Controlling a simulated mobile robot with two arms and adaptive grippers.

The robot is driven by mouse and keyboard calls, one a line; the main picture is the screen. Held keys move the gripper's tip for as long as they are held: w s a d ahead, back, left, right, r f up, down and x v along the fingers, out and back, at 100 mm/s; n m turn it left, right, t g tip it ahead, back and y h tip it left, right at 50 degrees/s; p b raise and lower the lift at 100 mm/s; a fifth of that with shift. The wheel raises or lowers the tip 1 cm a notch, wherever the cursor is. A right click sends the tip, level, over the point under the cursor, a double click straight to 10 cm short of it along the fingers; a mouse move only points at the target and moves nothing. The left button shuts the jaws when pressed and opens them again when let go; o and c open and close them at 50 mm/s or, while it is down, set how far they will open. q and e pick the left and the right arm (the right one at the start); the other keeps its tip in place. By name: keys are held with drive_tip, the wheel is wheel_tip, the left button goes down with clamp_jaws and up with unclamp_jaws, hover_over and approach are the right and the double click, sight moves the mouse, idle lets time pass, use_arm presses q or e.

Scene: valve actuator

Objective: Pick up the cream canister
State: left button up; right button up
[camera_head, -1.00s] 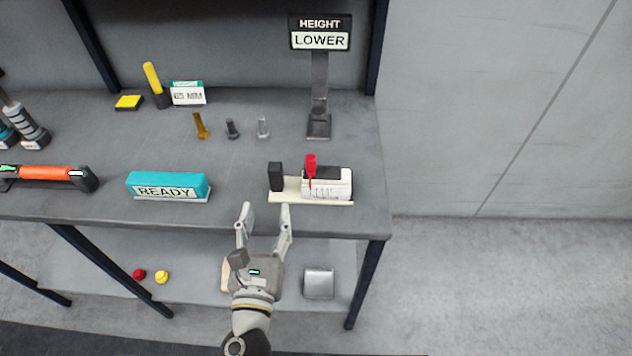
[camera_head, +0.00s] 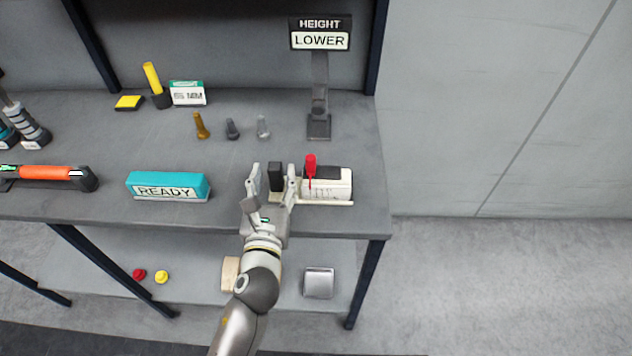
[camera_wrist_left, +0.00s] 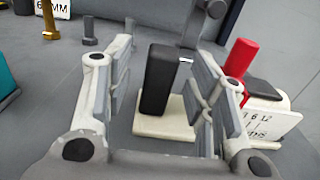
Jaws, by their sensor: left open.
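A cream, rounded object (camera_head: 230,272) stands on the lower shelf, partly hidden behind my left arm; I cannot tell for sure that it is the canister. My left gripper (camera_head: 273,174) is above the upper bench top, well away from that object. Its open fingers stand either side of a black upright block (camera_head: 275,177) on a cream base. In the left wrist view the black block (camera_wrist_left: 160,78) is between the fingers, with a gap on both sides. My right gripper is not in view.
A cream device (camera_head: 335,190) with a red lever (camera_head: 310,165) sits just right of the gripper. A teal READY box (camera_head: 168,186) is to the left. Bolts (camera_head: 232,129) and a HEIGHT LOWER sign (camera_head: 320,32) stand behind. A grey metallic box (camera_head: 318,283) is on the lower shelf.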

use_arm(q)
drive_tip(key=shift+w, duration=1.3)
clamp_jaws()
